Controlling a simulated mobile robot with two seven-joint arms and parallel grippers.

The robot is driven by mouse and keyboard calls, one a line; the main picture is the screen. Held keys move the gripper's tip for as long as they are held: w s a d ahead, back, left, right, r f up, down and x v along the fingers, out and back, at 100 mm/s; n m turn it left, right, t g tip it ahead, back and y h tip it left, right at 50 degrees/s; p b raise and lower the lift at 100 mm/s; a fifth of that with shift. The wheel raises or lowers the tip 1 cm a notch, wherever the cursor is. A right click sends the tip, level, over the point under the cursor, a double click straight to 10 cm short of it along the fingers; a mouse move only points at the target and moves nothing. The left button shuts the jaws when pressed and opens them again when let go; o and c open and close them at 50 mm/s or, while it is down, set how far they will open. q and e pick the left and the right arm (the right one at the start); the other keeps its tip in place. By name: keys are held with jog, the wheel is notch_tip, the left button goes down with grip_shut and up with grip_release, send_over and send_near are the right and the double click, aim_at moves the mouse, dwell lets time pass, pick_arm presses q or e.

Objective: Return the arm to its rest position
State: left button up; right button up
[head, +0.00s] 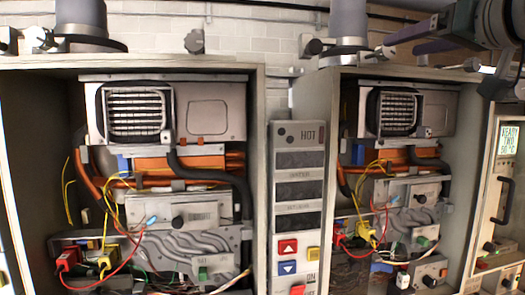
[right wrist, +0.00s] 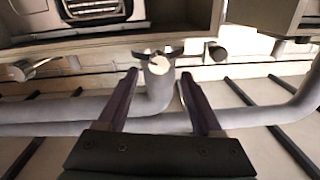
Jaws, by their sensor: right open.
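My right gripper (head: 402,45) comes in from the top right of the head view, in front of the top of the right heater (head: 400,110). Its purple fingers are apart. In the right wrist view the open fingers (right wrist: 157,82) show nothing held between them. A grey pipe with a dark-handled valve (right wrist: 158,68) shows in the gap between the fingertips and seems to lie beyond them; contact cannot be told. My left gripper is not in view.
Two open heater cabinets show wiring and pipes, the left one (head: 258,180) nearer the left edge. A control panel with buttons (head: 300,210) stands between them. A display panel (head: 507,140) is at the right edge. Grey pipes (right wrist: 60,112) cross the wrist view.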

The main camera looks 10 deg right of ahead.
jog(key=s+a+f+n+g, duration=0.1)
jog(key=s+a+f+g, duration=0.25)
jog(key=f, duration=0.65)
jog(key=s+a+f+n+g, duration=0.15)
jog(key=s+a+f, duration=0.3)
jog(key=f, duration=0.55)
jog(key=s+a+f+g, duration=0.3)
jog(key=s+f, duration=0.2)
jog(key=f, duration=0.5)
jog(key=s+f+g+h, duration=0.1)
jog(key=s+f+g, duration=0.2)
jog(key=s, duration=0.9)
jog(key=s+a+f+g+h, duration=0.1)
jog(key=s+f+g, duration=0.2)
jog(key=s+f, duration=0.4)
jog(key=s, duration=0.5)
jog(key=shift+f, duration=0.15)
jog(key=shift+a, duration=0.1)
